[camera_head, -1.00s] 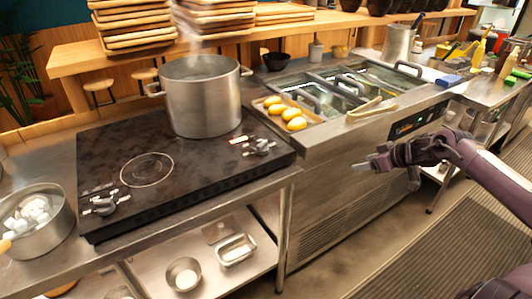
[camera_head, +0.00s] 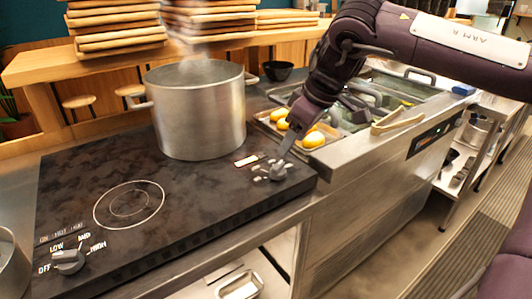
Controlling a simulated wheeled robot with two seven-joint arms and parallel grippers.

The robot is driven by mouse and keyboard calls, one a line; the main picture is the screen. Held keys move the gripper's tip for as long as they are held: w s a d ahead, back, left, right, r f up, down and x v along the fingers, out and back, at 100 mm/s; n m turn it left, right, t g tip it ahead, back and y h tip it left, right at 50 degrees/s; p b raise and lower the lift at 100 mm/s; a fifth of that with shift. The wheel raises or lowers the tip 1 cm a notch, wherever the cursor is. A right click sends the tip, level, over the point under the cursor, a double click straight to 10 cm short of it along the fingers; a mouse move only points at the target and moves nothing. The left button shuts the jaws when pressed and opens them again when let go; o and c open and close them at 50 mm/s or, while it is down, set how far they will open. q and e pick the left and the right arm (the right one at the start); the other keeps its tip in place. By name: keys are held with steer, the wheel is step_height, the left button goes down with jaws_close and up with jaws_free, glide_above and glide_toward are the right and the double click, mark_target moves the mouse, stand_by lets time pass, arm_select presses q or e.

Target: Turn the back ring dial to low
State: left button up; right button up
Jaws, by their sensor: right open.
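The dark cooktop (camera_head: 190,222) has two dials. The farther dial (camera_head: 277,171) is at its right end near the big steel pot (camera_head: 200,110), which covers that ring. A small lit display is beside this dial; its marks are too small to read. The nearer dial (camera_head: 68,261) is at the left front, with OFF, LOW, MID and HIGH around it, beside a bare ring (camera_head: 129,205). My right gripper (camera_head: 285,152) points down at the farther dial, its fingertips at or just above the knob; I cannot tell whether they touch. My left gripper is out of view.
The steaming pot stands just left of my right gripper. Stacked wooden trays (camera_head: 115,25) are on the back shelf. The cooktop's middle front is clear.

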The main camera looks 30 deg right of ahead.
mark_target(279, 165)
steer(key=x, duration=0.7)
steer(key=shift+s+a+f, duration=0.1)
steer(key=shift+a, duration=0.1)
steer(key=shift+c, duration=0.3)
steer(key=c, duration=0.9)
